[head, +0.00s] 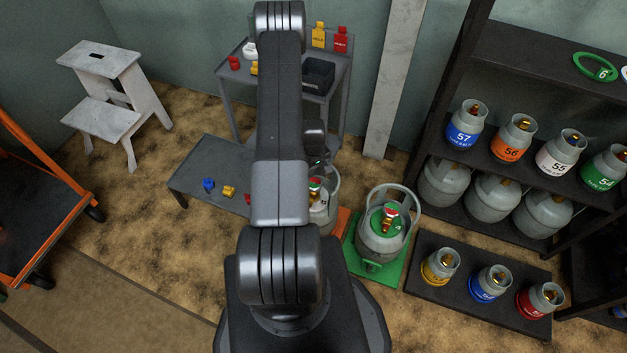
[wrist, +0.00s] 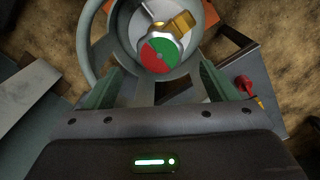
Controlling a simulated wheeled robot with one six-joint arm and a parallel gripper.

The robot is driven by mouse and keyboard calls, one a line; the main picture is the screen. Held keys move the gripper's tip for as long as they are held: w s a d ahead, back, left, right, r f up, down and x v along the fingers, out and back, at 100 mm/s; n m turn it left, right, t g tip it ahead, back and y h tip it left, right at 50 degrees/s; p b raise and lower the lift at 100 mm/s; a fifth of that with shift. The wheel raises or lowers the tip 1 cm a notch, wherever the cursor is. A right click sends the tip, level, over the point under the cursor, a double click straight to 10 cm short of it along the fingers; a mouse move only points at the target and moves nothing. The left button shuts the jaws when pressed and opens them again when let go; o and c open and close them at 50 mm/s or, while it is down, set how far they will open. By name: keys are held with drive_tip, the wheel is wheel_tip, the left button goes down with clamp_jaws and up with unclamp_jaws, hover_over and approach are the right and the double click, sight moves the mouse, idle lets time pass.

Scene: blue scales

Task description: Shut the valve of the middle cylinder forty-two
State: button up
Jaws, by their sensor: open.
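A grey cylinder (head: 325,217) on an orange mat (head: 343,222) stands partly hidden behind my arm in the head view. Its valve knob (head: 316,185), with a red and green disc, shows inside its collar. I cannot read its number. In the wrist view the knob (wrist: 160,56) is close, a brass fitting (wrist: 184,24) beside it, inside the grey collar (wrist: 122,40). My gripper (wrist: 160,72) is open and empty, its fingers apart on either side of the knob's near side. Whether they touch the collar, I cannot tell.
Right of it, another grey cylinder (head: 382,238) with a similar knob stands on a green mat (head: 362,267). Small numbered cylinders stand on a dark low platform (head: 425,288) and a shelf (head: 455,152). A low grey bench (head: 190,170) and table (head: 235,75) stand behind my arm.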

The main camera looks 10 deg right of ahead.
drive_tip(key=shift+f, duration=2.1)
drive_tip(key=c, duration=1)
